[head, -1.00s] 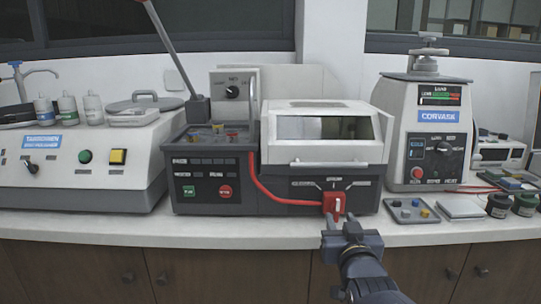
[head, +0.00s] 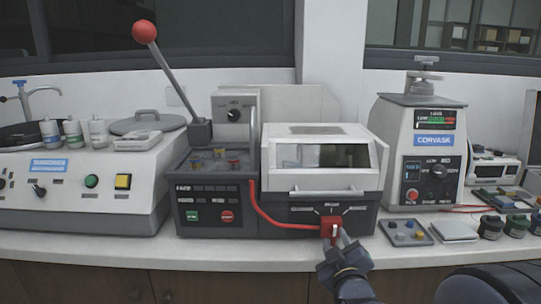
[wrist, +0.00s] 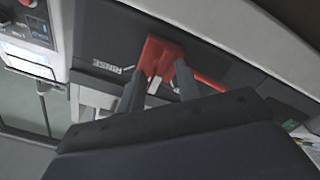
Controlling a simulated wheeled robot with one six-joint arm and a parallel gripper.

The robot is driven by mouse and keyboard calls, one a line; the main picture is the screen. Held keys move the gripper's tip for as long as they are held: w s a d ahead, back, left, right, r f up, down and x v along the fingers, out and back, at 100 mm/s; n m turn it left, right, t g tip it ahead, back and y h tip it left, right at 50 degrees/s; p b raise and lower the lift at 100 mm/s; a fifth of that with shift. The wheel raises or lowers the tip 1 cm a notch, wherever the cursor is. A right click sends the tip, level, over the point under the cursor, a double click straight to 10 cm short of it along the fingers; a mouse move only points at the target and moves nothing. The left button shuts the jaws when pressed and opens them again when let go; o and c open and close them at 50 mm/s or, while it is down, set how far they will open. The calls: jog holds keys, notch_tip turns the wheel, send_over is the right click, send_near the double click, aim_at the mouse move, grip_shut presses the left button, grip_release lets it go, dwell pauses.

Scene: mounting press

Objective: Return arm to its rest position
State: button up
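My gripper (head: 334,240) is at the front of the middle bench machine, just below and in front of its red knob (head: 330,224). In the wrist view the two dark fingers of my gripper (wrist: 158,82) stand apart. The red knob (wrist: 158,52) shows beyond and between their tips, near the printed word RINSE. Nothing is held off the machine. I cannot tell whether a finger touches the knob. The mounting press (head: 432,165), labelled CORVASK, stands to the right, clear of my gripper.
The middle machine (head: 220,190) has a tall lever with a red ball (head: 144,31). A grey tray of small parts (head: 405,240), a pale pad (head: 452,231) and dark jars (head: 490,227) lie to the right. Another machine (head: 60,200) stands at left. The counter's front strip (head: 200,252) is clear.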

jog(key=shift+r+n+p, duration=0.25)
jog(key=shift+n+p, duration=0.15)
jog(key=s, duration=0.7)
jog(key=shift+s+f, duration=0.2)
jog(key=shift+s, duration=0.15)
